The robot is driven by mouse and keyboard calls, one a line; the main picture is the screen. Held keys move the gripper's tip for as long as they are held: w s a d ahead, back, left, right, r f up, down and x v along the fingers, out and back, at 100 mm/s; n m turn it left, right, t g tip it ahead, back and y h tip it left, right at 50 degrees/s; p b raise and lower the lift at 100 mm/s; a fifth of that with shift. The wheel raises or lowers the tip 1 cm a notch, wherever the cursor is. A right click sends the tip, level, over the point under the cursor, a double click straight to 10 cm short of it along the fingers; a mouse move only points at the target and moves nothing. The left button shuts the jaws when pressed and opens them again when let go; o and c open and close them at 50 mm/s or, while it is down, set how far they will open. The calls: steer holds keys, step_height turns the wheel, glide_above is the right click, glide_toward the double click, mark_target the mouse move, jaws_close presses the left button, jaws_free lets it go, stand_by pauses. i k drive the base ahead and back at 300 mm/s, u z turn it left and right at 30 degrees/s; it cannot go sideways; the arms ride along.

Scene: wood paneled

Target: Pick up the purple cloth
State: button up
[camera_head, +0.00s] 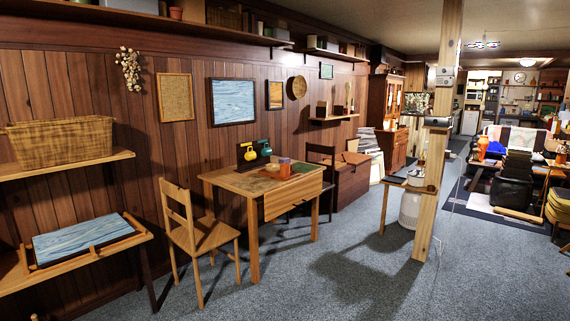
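I cannot make out a purple cloth for certain in the head view. A small orange and purplish item (284,168) stands on the wooden drop-leaf table (237,183), too small to tell what it is. A bright blue item (495,148) shows far off at the right, near the seating area; I cannot tell its material. My gripper is not in view.
A wooden chair (203,234) stands left of the table. Shelves with a wicker basket (60,137) and a blue picture (88,236) line the left wall. A wooden post (437,150) rises right of centre. Grey carpet (330,285) is open in front.

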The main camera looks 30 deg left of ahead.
mark_target(285, 161)
steer(key=u, duration=0.5)
steer(key=i, duration=7.3)
steer(key=u, duration=2.6)
